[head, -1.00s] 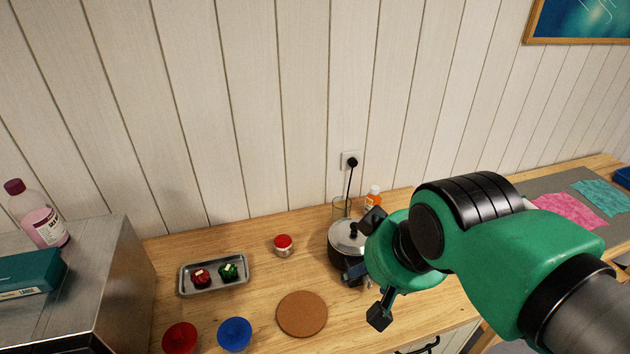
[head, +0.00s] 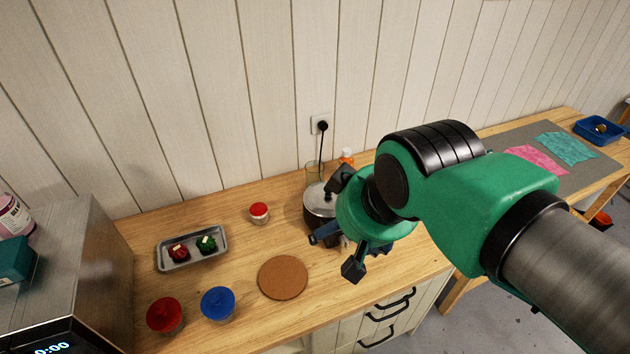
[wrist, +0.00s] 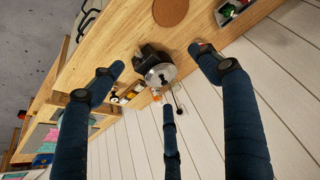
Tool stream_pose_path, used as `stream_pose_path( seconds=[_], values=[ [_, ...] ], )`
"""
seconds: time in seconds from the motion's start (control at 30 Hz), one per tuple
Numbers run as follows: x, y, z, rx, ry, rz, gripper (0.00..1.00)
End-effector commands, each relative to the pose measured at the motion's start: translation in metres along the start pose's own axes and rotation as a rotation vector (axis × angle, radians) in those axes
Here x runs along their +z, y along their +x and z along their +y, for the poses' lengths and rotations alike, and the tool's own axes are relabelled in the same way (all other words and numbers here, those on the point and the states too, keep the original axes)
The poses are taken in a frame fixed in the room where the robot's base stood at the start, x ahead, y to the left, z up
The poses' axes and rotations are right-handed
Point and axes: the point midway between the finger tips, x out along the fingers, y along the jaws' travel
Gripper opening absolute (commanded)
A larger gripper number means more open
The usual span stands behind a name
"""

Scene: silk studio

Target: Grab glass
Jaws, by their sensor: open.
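A clear glass (head: 313,172) stands at the back of the wooden counter in the head view, behind a pot, near the wall. The pot and my arm partly crowd it, and its lower part is hidden. I cannot make it out in the wrist view. My gripper (head: 338,236) is in front of and above the pot, to the right of the cork mat.
The lidded pot (head: 318,203) stands in front of the glass, with an orange bottle (head: 346,157) to the right. A red-lidded jar (head: 259,212), metal tray (head: 165,262), cork mat (head: 283,277), red bowl (head: 165,315) and blue bowl (head: 218,303) are to the left. Wall behind.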

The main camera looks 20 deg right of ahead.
Motion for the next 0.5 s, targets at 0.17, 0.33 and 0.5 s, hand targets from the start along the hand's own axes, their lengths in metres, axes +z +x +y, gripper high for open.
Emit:
stream_pose_path(
  seconds=[0.17, 0.33, 0.5],
  values=[
    [0.000, 0.000, 0.000, 0.000, 0.000, 0.000, 0.76],
    [-0.007, -0.001, 0.001, 0.001, -0.007, -0.005, 0.76],
    [-0.027, 0.000, 0.003, 0.004, -0.030, -0.025, 0.76]
  ],
)
